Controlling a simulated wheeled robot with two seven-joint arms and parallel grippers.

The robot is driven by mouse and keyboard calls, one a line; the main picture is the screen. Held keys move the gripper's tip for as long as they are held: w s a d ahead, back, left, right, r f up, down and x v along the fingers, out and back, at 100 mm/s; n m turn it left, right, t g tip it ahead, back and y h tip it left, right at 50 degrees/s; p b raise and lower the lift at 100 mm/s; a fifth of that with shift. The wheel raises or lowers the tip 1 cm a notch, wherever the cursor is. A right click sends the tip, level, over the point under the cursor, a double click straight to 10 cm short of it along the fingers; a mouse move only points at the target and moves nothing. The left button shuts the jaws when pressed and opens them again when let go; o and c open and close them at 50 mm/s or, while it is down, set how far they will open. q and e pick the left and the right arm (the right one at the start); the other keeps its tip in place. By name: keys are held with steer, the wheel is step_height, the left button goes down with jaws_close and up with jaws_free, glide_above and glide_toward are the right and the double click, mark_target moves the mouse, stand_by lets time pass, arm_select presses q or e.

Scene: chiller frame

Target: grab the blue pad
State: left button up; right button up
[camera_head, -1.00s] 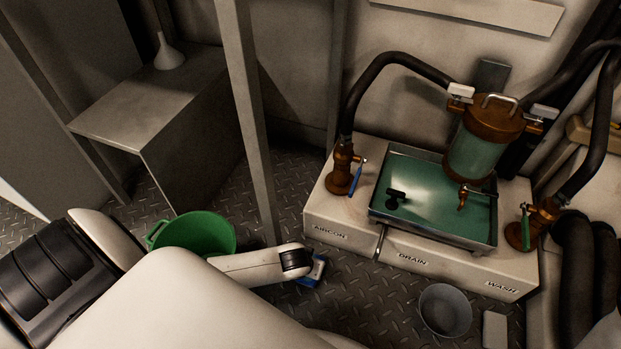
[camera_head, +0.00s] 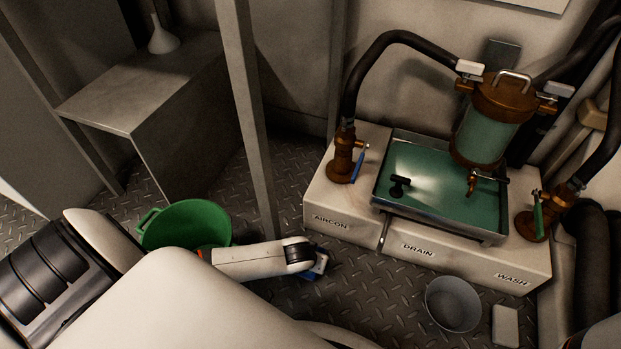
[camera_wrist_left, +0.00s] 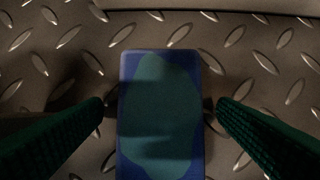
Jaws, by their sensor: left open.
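The blue pad (camera_wrist_left: 160,70) is a rounded rectangle with a teal patch on its face. In the left wrist view it lies on the dark tread-plate floor, upright in the picture, with its near end cut off by the bottom edge. My left gripper (camera_wrist_left: 161,105) is open, with one dark green ridged finger on each side of the pad and small gaps between. In the head view my left gripper (camera_head: 316,264) is low over the floor before the white base unit. Blue shows there, but I cannot tell pad from gripper. My right gripper is not in view.
A green bucket (camera_head: 187,222) stands left of my left wrist. A grey bucket (camera_head: 453,304) and a pale block (camera_head: 505,326) stand at the right. The white base unit (camera_head: 345,216), with tray and valves, is behind the gripper. A metal post (camera_head: 249,120) rises behind.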

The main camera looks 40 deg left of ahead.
arm_select(q)
steer(key=shift+f, duration=0.2)
steer(key=shift+c, duration=0.5)
steer(key=c, duration=1.1)
steer(key=shift+o, duration=0.2)
